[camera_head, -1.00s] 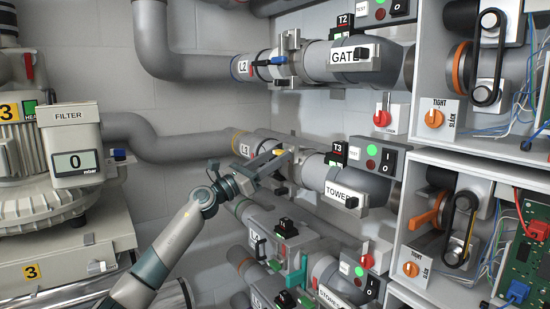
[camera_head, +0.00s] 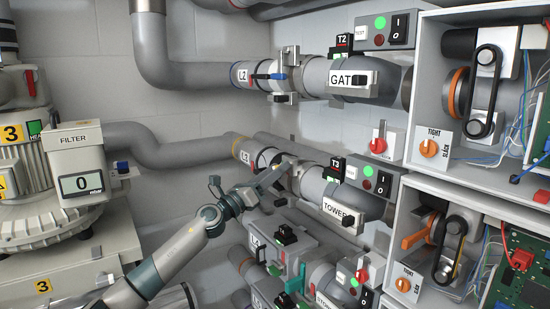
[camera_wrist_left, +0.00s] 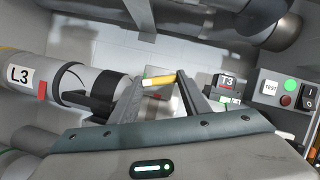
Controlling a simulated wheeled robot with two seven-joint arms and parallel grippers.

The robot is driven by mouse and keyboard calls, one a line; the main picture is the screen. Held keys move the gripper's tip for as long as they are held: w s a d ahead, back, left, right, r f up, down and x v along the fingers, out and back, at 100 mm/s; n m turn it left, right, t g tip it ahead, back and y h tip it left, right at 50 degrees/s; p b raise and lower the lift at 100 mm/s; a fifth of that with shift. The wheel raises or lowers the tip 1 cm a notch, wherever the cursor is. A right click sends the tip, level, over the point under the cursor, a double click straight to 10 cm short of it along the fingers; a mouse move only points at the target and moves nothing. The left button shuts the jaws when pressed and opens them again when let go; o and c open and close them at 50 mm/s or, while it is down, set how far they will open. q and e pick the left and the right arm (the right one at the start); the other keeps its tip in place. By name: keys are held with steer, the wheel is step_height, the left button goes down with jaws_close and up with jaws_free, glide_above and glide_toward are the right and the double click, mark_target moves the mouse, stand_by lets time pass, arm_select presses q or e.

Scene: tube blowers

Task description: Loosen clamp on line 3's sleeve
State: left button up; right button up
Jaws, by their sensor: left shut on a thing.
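Line 3 is the grey pipe with the L3 label (camera_head: 246,156) and a dark band, left of the TOWER pipe (camera_head: 338,208). My left gripper (camera_head: 283,167) is at the clamp and sleeve area between them, with the arm coming from the lower left. The lever's far parts and most of the clamp are hidden by the fingers. In the head view the yellow lever does not show clearly. My right gripper is not in view.
Line 4 (camera_head: 254,242) runs below. T3 test box (camera_head: 373,180) and open cabinets with belts (camera_head: 487,85) are at the right. A filter unit (camera_head: 80,175) reading 0 stands at the left.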

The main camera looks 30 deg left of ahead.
arm_select(q)
steer(key=n+g+y+p, duration=0.1)
steer(key=n, duration=0.4)
steer(key=n+g+y+p, duration=0.1)
steer(key=n+y+p, duration=0.1)
steer(key=n, duration=0.3)
steer(key=n+g+y+p, duration=0.1)
steer(key=n+y+p, duration=0.1)
steer(key=n, duration=0.4)
steer(key=shift+s+d+r+g, duration=0.2)
steer(key=shift+r+g, duration=0.1)
steer(key=shift+r, duration=0.1)
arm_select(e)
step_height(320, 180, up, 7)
arm_select(q)
steer(key=shift+w, duration=0.1)
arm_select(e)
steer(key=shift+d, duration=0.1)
arm_select(q)
steer(key=o, duration=1)
steer(key=shift+o, duration=0.2)
steer(key=s+b, duration=1.3)
steer(key=s, duration=0.4)
steer(key=shift+s, duration=0.2)
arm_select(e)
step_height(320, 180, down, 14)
